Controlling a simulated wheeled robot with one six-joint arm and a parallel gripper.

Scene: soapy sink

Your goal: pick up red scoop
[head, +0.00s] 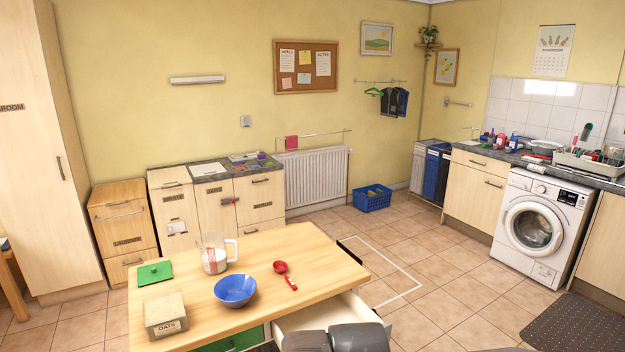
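The red scoop (281,267) lies on the wooden table, right of the blue bowl (235,291) and apart from it. Its round cup is toward the back and its short red handle points toward the front right, near the table's front edge. Nothing touches or covers it. My gripper is not in view; only dark grey parts, which look like my arm, show at the bottom edge, in front of the table.
An open drawer (320,314) juts out below the scoop. The tabletop around the scoop is clear.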

